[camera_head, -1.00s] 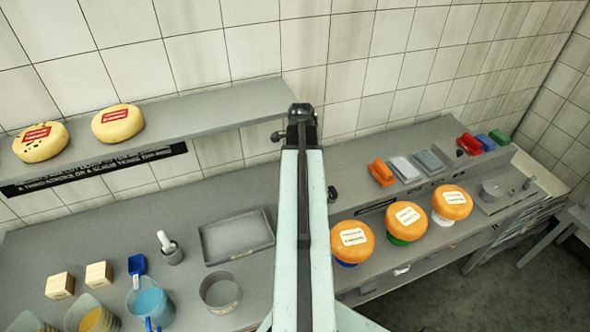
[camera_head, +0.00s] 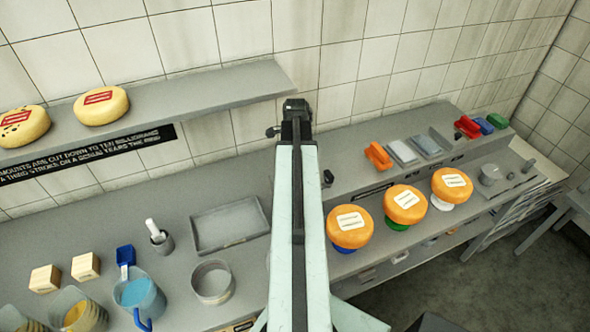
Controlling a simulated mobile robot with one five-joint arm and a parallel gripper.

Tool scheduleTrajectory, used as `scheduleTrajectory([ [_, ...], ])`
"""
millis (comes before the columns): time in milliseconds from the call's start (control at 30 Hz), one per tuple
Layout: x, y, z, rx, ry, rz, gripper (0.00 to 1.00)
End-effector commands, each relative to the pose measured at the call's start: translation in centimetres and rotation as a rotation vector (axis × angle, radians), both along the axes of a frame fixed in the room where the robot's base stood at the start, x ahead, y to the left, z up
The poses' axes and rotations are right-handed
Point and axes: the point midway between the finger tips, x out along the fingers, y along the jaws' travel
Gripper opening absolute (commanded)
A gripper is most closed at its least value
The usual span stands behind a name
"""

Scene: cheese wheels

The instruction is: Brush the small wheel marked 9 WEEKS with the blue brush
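Three small orange wheels with white labels stand in a row at the right of my arm: one on a blue stand (camera_head: 350,227), one on a green stand (camera_head: 405,204), one on a white stand (camera_head: 452,185). Their label print is too small to read, so I cannot tell which is marked 9 WEEKS. A blue brush-like block (camera_head: 484,126) sits at the far right between a red one (camera_head: 467,127) and a green one (camera_head: 497,121). My arm rises up the middle of the view. My gripper's fingers cannot be made out at its end.
Two yellow wheels (camera_head: 101,106) with red labels lie on the wall shelf (camera_head: 215,92). The counter holds a grey tray (camera_head: 230,226), a round sieve-like ring (camera_head: 212,282), a mortar (camera_head: 162,242), wooden blocks (camera_head: 86,266) and a jug of blue liquid (camera_head: 139,297). An orange block (camera_head: 378,156) lies behind the orange wheels.

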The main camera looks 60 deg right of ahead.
Motion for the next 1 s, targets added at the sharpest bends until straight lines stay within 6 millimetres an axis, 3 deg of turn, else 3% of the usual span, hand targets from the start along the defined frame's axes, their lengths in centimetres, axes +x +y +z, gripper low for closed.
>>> scheduleTrajectory([
  [1000,-0.12,-0.09,-0.82,0.000,0.000,-0.002,0.58],
])
